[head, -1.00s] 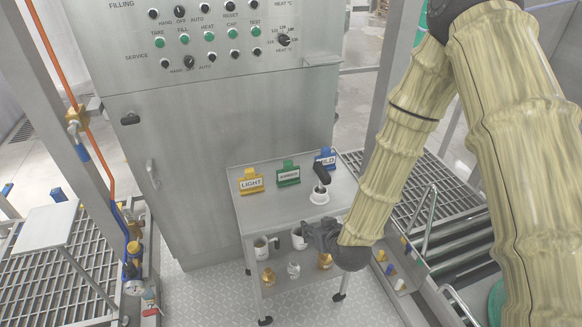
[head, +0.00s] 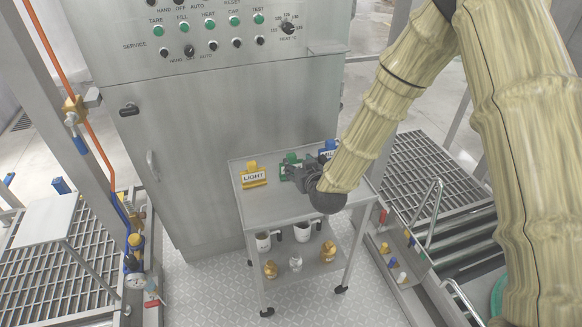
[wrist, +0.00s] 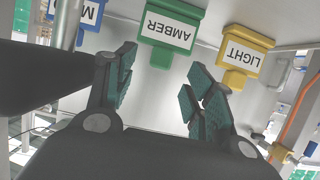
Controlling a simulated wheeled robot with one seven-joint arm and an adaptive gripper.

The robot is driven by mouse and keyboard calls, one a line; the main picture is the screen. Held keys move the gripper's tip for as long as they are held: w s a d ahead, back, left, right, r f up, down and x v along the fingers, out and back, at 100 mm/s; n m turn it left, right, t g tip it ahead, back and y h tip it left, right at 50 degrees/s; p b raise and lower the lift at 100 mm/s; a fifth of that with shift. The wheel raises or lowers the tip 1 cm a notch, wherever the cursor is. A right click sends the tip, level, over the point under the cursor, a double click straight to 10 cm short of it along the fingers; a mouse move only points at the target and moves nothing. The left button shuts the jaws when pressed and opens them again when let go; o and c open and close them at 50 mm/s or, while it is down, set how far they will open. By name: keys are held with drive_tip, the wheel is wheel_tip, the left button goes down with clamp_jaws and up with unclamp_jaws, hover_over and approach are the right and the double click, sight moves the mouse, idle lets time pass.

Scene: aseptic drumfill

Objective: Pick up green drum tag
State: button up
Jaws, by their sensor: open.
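The green drum tag (wrist: 170,32), labelled AMBER, stands on the cart top between the yellow tag and the blue tag. It appears upside down in the wrist view, just beyond and between my open fingers. In the head view the green tag (head: 286,165) is partly hidden behind my gripper (head: 305,172). In the wrist view my gripper (wrist: 160,88) is open with nothing between its fingertips. The yellow LIGHT tag (head: 253,175) is at the left of the cart top, also seen in the wrist view (wrist: 240,55). The blue tag (head: 329,148) is at the right, partly covered.
The steel cart (head: 262,208) has a lower shelf with mugs (head: 303,232) and several small brass and silver fittings (head: 296,264). A steel control cabinet (head: 225,120) stands behind it. Grated platforms lie on both sides.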

sight(293, 159)
drive_tip(key=shift+p+x, duration=0.6)
drive_tip(key=shift+x, duration=1.9)
drive_tip(key=shift+a, duration=0.15)
clamp_jaws()
